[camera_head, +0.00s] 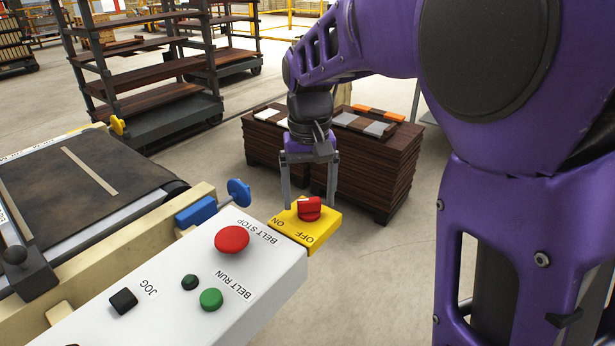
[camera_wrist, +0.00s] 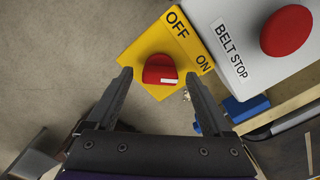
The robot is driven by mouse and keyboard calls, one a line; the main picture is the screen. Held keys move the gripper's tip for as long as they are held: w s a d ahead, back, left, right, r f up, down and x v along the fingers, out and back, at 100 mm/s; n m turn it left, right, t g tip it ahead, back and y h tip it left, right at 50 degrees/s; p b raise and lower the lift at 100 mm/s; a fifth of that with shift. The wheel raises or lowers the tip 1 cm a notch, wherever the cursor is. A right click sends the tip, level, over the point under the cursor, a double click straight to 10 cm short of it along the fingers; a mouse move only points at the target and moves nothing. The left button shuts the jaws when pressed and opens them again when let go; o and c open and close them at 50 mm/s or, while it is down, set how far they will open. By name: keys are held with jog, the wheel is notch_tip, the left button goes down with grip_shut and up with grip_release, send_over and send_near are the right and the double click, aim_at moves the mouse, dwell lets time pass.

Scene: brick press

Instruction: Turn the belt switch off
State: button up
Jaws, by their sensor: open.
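The belt switch is a red rotary knob (camera_head: 309,208) on a yellow plate (camera_head: 318,233) marked ON and OFF, at the end of the white control panel. In the wrist view, the knob (camera_wrist: 160,69) has a white mark pointing right, roughly to the ON side; OFF is printed above it. My gripper (camera_head: 308,202) is open and points down at the plate. In the wrist view its fingertips (camera_wrist: 158,76) appear on either side of the knob, with gaps visible. I cannot tell whether the tips are down to knob height.
The white panel (camera_head: 255,291) carries a red BELT STOP button (camera_head: 232,239), a green BELT RUN button (camera_head: 211,299) and a black JOG button (camera_head: 123,301). A conveyor belt (camera_head: 85,185) lies left. Stacked brown boards (camera_head: 372,170) stand behind my gripper.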

grip_shut()
jog(key=shift+n, duration=0.3)
jog(key=n+p, duration=0.2)
jog(key=n, duration=0.1)
jog(key=shift+r+n, duration=0.15)
jog(key=shift+n, duration=0.15)
jog(key=n+p, duration=0.2)
jog(key=n, duration=0.2)
jog(key=n+p, duration=0.2)
jog(key=n, duration=0.3)
jog(key=n+p, duration=0.2)
jog(key=n, duration=0.2)
jog(key=shift+n, duration=0.3)
dwell(0.4)
